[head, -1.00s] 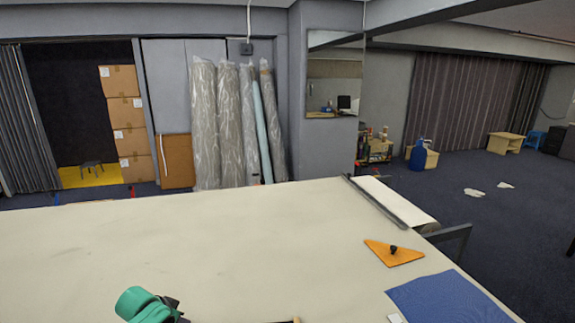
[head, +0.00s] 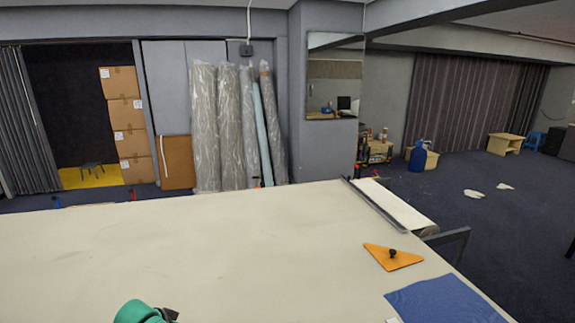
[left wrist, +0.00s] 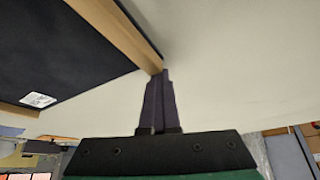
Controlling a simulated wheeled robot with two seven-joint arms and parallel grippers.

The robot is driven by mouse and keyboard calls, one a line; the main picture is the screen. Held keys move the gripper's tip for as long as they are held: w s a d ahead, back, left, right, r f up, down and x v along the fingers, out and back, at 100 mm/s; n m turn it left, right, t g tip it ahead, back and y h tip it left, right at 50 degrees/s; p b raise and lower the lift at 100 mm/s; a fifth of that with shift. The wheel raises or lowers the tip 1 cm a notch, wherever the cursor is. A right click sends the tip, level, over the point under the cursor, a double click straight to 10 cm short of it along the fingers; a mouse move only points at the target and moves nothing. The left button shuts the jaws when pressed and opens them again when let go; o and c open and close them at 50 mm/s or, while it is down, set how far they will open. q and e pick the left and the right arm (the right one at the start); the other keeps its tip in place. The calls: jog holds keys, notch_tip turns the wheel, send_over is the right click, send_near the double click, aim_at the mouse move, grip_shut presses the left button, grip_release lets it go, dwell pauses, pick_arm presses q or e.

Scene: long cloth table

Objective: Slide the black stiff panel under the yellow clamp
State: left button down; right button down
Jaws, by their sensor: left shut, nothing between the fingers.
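The black panel (left wrist: 65,50) is in the left wrist view at upper left, a flat dark board with a white label. Tan wood-like strips (left wrist: 115,30) run along its edges. My left gripper (left wrist: 161,76) is shut and empty. Its fingertips are close to the near corner of the panel's tan edge; I cannot tell if they touch. In the head view only the teal and black part of my left arm (head: 138,312) shows at the bottom edge, and the panel is out of frame. I see no yellow clamp in either view. My right gripper is not in view.
The pale cloth table (head: 220,240) is mostly bare in the head view. A dark bar (head: 375,204) lies along the far right edge, beside a white roll (head: 400,205).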

pick_arm(q)
jog(key=shift+s+f, duration=0.15)
jog(key=shift+s, duration=0.1)
jog(key=shift+w+a+r+p, duration=0.1)
jog(key=shift+w+r+p, duration=0.25)
jog(key=shift+r+p, duration=0.55)
jog(key=shift+w+d+r+p, duration=0.1)
jog(key=shift+w+r+p, duration=0.4)
jog(key=shift+r, duration=0.75)
jog(key=shift+w+a+r+p, duration=0.1)
jog(key=shift+w+r+p, duration=0.15)
jog(key=shift+r+p, duration=0.7)
